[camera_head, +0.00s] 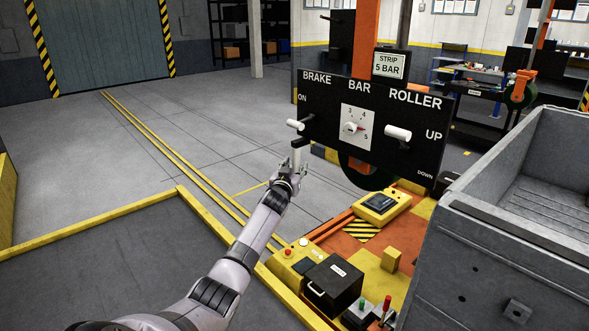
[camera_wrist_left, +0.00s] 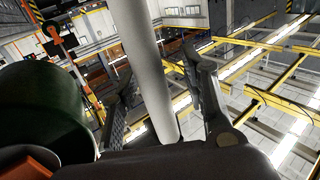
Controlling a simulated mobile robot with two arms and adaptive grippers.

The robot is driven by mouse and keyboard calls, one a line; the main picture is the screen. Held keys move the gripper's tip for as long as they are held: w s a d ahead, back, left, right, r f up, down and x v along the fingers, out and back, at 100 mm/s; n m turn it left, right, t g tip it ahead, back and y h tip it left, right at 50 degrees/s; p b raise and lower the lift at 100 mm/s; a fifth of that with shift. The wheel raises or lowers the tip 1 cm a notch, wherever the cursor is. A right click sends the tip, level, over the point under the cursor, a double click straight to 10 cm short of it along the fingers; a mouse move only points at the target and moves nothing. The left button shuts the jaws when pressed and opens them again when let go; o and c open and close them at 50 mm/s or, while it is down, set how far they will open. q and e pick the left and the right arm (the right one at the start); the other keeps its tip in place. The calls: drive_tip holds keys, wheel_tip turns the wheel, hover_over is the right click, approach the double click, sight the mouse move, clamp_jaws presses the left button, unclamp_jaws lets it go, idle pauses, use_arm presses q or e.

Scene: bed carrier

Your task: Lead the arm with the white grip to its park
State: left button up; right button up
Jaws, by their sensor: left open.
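A pale upright grip (camera_head: 299,156) hangs just below the left end of the black panel (camera_head: 330,134). My left gripper (camera_head: 296,168) is at this grip, with its fingers pointing up. In the left wrist view the grip is a long light-grey cylinder (camera_wrist_left: 150,70) standing between the two fingers, slightly tilted. The fingers (camera_wrist_left: 163,102) are open, one on each side, with a gap visible on the right. The panel also carries a white brake handle (camera_head: 295,125) beside ON, a bar dial (camera_head: 353,127) and a white roller handle (camera_head: 397,132). My right gripper is not in view.
A grey bin (camera_head: 520,240) stands at the right. A black box (camera_head: 333,283) and a yellow pedestal unit (camera_head: 380,203) sit on the orange and yellow deck. A dark green wheel (camera_wrist_left: 40,110) is close on the left in the wrist view. The floor to the left is open.

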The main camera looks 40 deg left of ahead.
use_arm(q)
drive_tip(key=v, duration=1.2)
idle(0.5)
drive_tip(key=s+d+f+m+g+h, duration=0.15)
drive_tip(key=s+d+f, duration=0.35)
drive_tip(key=f, duration=1)
drive_tip(key=s+d+f+m+g+h, duration=0.1)
drive_tip(key=s+d+f+g+h, duration=0.3)
drive_tip(key=f, duration=1.1)
drive_tip(key=s+d+f+m+g, duration=0.2)
drive_tip(key=s+d+f, duration=0.45)
drive_tip(key=f, duration=0.85)
drive_tip(key=s+d+f+m+g+h, duration=0.1)
drive_tip(key=s+d+f, duration=0.5)
drive_tip(key=s, duration=0.6)
drive_tip(key=s+d+f+m+g+h, duration=0.1)
drive_tip(key=s+d+f+g, duration=0.3)
drive_tip(key=s, duration=0.8)
drive_tip(key=s+d+f+m+g+h, duration=0.1)
drive_tip(key=s+d+f+m+g, duration=0.1)
drive_tip(key=s+d+f, duration=0.7)
drive_tip(key=s, duration=0.4)
drive_tip(key=shift+d, duration=0.3)
drive_tip(key=shift+f, duration=0.1)
